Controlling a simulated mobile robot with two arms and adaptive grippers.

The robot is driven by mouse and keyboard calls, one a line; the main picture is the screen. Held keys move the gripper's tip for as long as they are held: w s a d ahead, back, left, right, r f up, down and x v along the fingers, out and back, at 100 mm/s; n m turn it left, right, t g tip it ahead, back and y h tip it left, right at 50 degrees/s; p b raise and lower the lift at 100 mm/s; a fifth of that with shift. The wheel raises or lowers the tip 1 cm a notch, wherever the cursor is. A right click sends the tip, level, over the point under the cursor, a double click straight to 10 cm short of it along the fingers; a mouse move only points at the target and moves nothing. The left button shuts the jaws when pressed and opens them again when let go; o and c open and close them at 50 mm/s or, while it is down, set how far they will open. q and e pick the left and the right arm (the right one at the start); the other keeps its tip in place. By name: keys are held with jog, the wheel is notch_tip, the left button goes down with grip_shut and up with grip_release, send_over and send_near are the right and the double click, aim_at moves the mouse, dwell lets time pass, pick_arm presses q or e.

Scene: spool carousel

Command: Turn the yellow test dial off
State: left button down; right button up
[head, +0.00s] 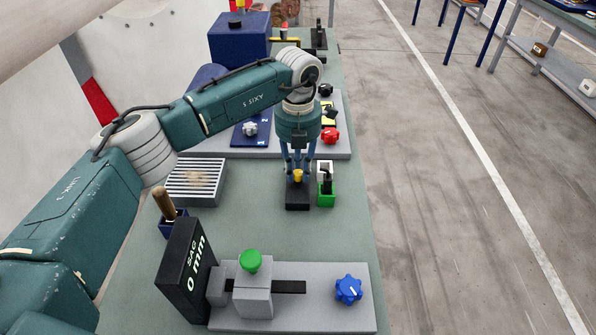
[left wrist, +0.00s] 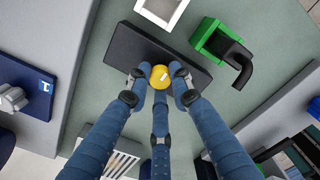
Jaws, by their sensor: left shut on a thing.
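The yellow test dial (head: 298,176) is a small round knob on top of a black box (head: 298,200) on the bench. In the left wrist view the yellow dial (left wrist: 160,77) shows a short pale mark on its face, and the black box (left wrist: 125,48) lies beneath it. My left gripper (head: 297,170) points down over the box. Its blue fingers are shut around the dial, with the fingertips (left wrist: 160,85) at its sides. My right gripper is not in view.
A green holder (head: 326,193) with a black hooked part stands just right of the box. A grey plate with red knob (head: 330,135) is behind. In front are a display (head: 187,268), green knob (head: 250,260) and blue knob (head: 348,289). Bare bench lies between.

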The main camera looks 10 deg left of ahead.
aim_at(298, 172)
pick_arm(q)
jog(key=shift+n, duration=0.3)
jog(key=c, duration=1.5)
grip_release()
jog(key=shift+c, duration=0.2)
notch_tip(298, 172, up, 12)
